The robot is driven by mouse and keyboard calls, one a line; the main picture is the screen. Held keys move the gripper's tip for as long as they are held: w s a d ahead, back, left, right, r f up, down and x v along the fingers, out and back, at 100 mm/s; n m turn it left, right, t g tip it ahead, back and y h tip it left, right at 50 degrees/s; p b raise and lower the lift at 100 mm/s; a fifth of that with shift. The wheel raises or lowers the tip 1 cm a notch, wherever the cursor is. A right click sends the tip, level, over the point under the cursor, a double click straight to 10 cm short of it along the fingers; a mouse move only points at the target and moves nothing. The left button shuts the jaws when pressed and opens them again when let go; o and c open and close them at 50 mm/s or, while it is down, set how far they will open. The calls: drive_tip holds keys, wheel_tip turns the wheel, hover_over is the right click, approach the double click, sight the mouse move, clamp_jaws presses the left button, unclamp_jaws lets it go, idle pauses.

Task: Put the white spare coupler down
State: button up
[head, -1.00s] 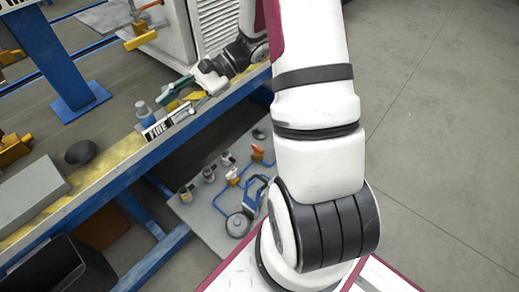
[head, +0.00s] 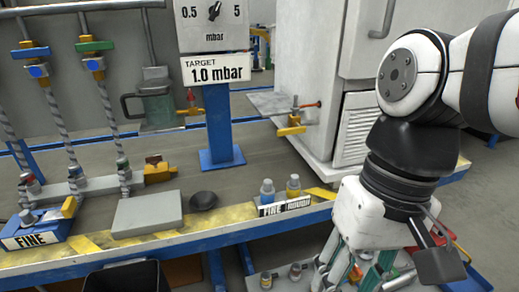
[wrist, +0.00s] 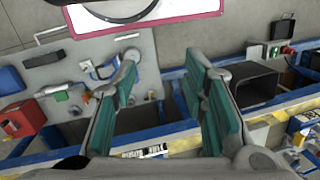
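My gripper (head: 352,275) points down over the front edge of the bench at the right of the head view. In the wrist view its two green-padded fingers (wrist: 165,85) stand wide apart, with nothing between them. I cannot single out the white spare coupler for certain. Small pale, coupler-like fittings stand on the grey lower shelf: one (head: 266,281) and another (head: 295,271) show left of my gripper in the head view.
A dark open bin (head: 125,277) stands below the bench front. A blue post with a dial sign (head: 218,125) rises behind. A red case (wrist: 20,118) shows in the wrist view.

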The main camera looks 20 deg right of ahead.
drive_tip(key=s+d+n+t+h, duration=0.1)
drive_tip(key=s+d, duration=0.1)
drive_tip(key=s, duration=0.1)
drive_tip(key=shift+d+h, duration=0.25)
drive_tip(key=shift+h, duration=0.15)
idle(0.5)
wheel_tip(320, 180, up, 34)
drive_tip(key=t+p, duration=0.4)
drive_tip(key=p, duration=2.7)
drive_tip(key=shift+d+f+n+p, duration=0.2)
drive_tip(key=shift+d+n+p, duration=0.1)
drive_tip(key=shift+p, duration=0.1)
drive_tip(key=shift+w+a, duration=0.1)
